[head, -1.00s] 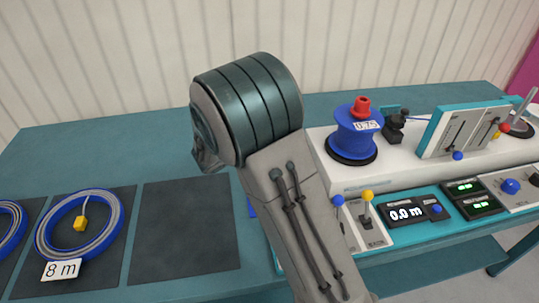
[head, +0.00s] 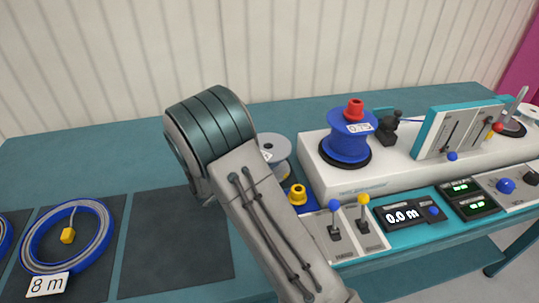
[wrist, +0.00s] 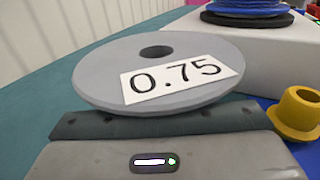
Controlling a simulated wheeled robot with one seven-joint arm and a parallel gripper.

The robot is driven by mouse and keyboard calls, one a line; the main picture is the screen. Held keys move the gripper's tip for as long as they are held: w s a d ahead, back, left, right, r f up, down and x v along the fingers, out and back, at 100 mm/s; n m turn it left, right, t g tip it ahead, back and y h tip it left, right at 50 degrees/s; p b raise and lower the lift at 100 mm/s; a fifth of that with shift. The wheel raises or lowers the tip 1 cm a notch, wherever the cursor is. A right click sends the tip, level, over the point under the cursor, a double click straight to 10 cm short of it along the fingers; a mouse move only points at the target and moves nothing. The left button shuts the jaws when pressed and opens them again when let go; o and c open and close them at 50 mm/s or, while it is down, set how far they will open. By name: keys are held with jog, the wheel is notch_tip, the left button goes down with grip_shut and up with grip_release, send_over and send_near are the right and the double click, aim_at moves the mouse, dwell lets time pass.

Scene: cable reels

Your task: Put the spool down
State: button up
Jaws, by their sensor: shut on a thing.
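The grey spool has a flat round flange with a dark centre hole and a white 0.75 label. It fills the middle of the wrist view (wrist: 105,75) and shows partly behind my arm in the head view (head: 277,150). My gripper (wrist: 155,121) is at the spool's near side in the wrist view, shut on it. The fingertips are hidden under the flange, and the head view hides the gripper behind my arm. I cannot tell whether the spool's underside touches the table.
A white machine (head: 318,165) stands to the right, bearing a blue spool (head: 347,139) with a red cap. A yellow flanged part (head: 297,195) is close to the grey spool's right. Levers and displays line the front. A dark mat (head: 170,250) at left is empty; a blue cable coil (head: 30,243) lies beyond.

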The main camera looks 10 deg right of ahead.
jog(key=shift+f, duration=0.1)
jog(key=o, duration=1.5)
jog(key=shift+a, duration=0.1)
jog(key=v, duration=1.2)
